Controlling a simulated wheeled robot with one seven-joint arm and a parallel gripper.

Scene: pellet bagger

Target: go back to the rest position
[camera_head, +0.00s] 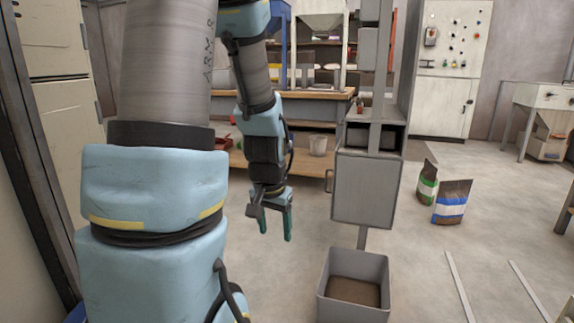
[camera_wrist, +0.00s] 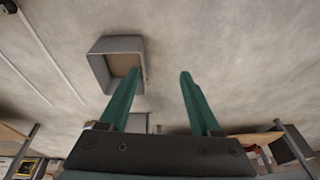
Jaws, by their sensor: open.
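My gripper (camera_head: 275,222) hangs fingers down in the head view, left of the grey machine box and above the bare floor. Its two green fingers are apart with nothing between them. The wrist view shows the same open gripper (camera_wrist: 157,98) with bare floor beyond the fingertips. My arm is bent, with its upper links filling the left of the head view.
The grey machine box (camera_head: 365,190) with a side handle stands close right of my gripper. A grey bin (camera_head: 382,300) with brown contents stands below it; the bin (camera_wrist: 98,65) also shows in the wrist view. Two bags, green-banded (camera_head: 427,188) and blue-banded (camera_head: 450,209), stand on the floor at right.

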